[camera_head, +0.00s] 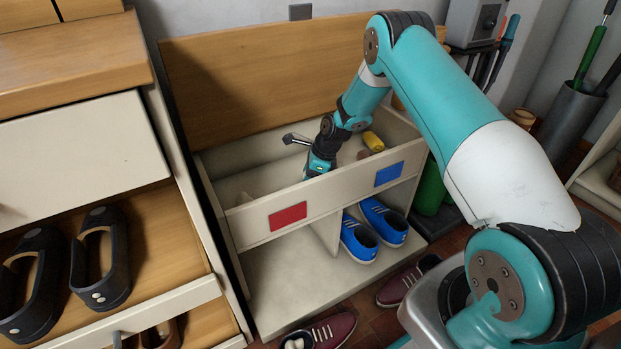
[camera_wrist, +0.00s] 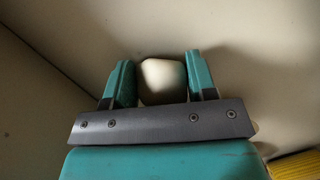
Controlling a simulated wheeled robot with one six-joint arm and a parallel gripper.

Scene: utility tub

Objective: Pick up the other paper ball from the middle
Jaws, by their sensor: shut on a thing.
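A whitish paper ball (camera_wrist: 162,82) sits between the two teal fingers of my gripper (camera_wrist: 160,72) in the wrist view. The fingers are shut on it, one on each side. In the head view my gripper (camera_head: 316,168) reaches down into the middle of the cream open tub (camera_head: 250,220). Its fingertips and the ball are hidden there behind the tub's front wall.
A yellow item (camera_head: 373,141) lies in the tub's right part and a dark-handled item (camera_head: 297,139) at the back. The front wall carries a red panel (camera_head: 288,216) and a blue panel (camera_head: 389,174). Blue shoes (camera_head: 385,222) stand in the cubby below.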

